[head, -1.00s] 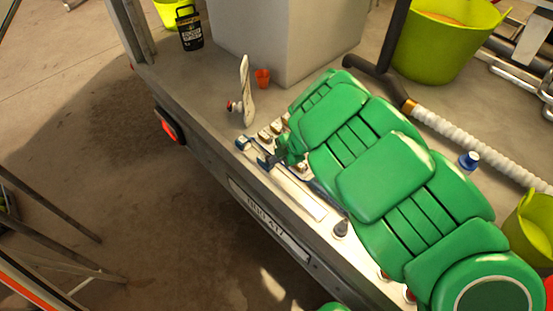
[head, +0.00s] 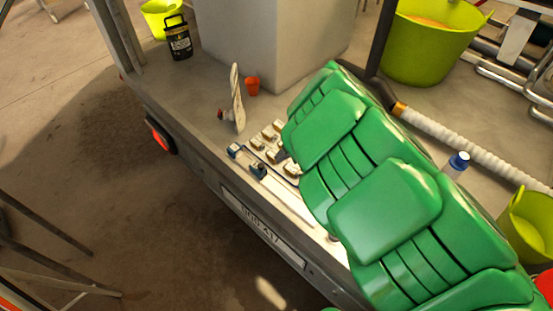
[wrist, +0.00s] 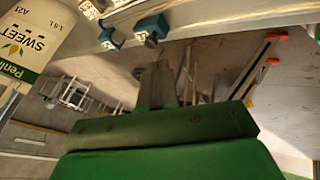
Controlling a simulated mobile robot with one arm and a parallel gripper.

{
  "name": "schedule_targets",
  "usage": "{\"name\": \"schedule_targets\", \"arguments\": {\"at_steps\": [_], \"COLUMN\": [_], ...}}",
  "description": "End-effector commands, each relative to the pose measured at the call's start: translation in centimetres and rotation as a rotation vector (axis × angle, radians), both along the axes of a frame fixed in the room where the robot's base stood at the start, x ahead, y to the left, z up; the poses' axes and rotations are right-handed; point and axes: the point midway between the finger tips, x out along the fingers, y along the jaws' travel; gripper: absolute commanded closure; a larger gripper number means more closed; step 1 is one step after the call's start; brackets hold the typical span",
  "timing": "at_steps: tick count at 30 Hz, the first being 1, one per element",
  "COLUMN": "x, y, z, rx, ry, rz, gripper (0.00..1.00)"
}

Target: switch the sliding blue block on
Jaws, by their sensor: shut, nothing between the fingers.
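Two small blue blocks show on the pale control panel (head: 290,203) at the trailer's edge: one at the far left end (head: 233,150) and one nearer the middle (head: 258,170). I cannot tell for sure which one slides. In the wrist view two blue blocks also show at the top, one larger (wrist: 152,27) and one smaller (wrist: 110,38), each with a metal stub. My gripper (wrist: 160,68) is shut and empty, its dark fingers pointing towards the larger block, with a small gap in the picture. In the head view my green arm hides most of the gripper.
Several beige switches (head: 271,132) sit beside the blocks on the panel. A blue-capped bottle (head: 457,165) stands right of my arm.

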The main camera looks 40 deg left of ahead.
Motion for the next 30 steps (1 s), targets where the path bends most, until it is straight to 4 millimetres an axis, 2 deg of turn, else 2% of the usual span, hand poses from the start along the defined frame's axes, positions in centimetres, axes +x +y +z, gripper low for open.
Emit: {"name": "schedule_targets", "arguments": {"at_steps": [9, 27, 30], "x": [0.5, 0.5, 1.0], "y": [-0.9, -0.9, -0.8], "z": [1.5, 1.5, 1.9], "rx": [-0.001, -0.001, 0.008], "ry": [0.001, 0.001, -0.008], "rz": [0.001, 0.001, -0.012], "gripper": [1.0, 1.0, 1.0]}}
